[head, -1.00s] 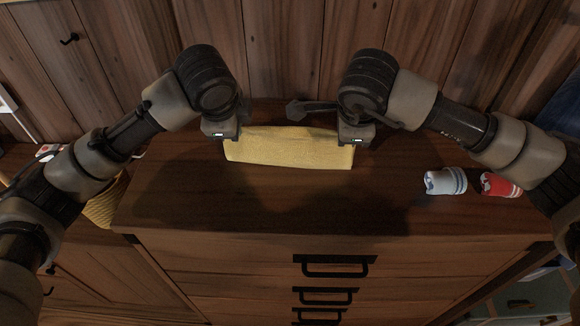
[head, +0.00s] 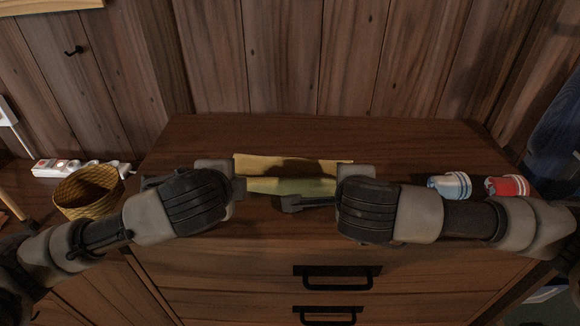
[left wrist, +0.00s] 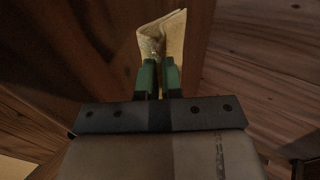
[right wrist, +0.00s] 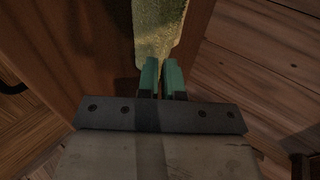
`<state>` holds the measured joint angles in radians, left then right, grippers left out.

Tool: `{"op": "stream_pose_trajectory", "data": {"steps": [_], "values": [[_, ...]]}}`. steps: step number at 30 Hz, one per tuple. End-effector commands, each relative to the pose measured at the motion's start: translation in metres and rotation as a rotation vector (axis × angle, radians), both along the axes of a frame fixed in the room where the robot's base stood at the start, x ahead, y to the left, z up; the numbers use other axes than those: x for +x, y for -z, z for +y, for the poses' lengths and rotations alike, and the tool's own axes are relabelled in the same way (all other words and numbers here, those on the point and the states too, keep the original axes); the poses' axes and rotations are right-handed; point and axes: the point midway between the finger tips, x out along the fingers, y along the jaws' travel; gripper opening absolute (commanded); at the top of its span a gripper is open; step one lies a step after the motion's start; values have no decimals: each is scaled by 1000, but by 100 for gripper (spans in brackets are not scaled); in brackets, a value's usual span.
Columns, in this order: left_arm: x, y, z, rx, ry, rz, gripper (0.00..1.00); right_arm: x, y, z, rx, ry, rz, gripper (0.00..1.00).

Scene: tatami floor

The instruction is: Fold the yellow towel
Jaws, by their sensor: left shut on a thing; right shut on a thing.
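The yellow towel (head: 292,166) is a narrow folded strip on the dark wooden chest top, with a crease running along its length. My left gripper (head: 236,184) is shut on the towel at its left end. In the left wrist view the green fingertips (left wrist: 158,75) pinch the doubled towel (left wrist: 165,35). My right gripper (head: 338,184) is at the right end of the towel. In the right wrist view its fingertips (right wrist: 162,78) are shut on the towel edge (right wrist: 158,28). My wrists partly hide the towel's near corners.
A woven basket (head: 88,192) and a power strip (head: 75,168) are at the left. A plank wall (head: 290,60) stands behind. The chest top behind the towel is clear.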

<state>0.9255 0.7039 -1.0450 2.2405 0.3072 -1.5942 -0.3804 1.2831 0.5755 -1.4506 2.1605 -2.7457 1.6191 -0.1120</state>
Motion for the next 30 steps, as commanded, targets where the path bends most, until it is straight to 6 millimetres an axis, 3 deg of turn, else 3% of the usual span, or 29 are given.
{"op": "stream_pose_trajectory", "data": {"steps": [1, 9, 17, 30], "values": [[0, 0, 0, 1, -1, 0, 7, 0, 0, 0, -1, 1, 0, 8], [0, 0, 0, 1, -1, 1, 47, 0, 0, 0, -1, 1, 1, 47], [0, -2, 0, 0, 0, 0, 47, 0, -2, 0, 0, 0, 0, 47], [-33, -58, -1, -2, 2, -2, 47, -33, -59, 1, 2, -2, -3, 47]]}}
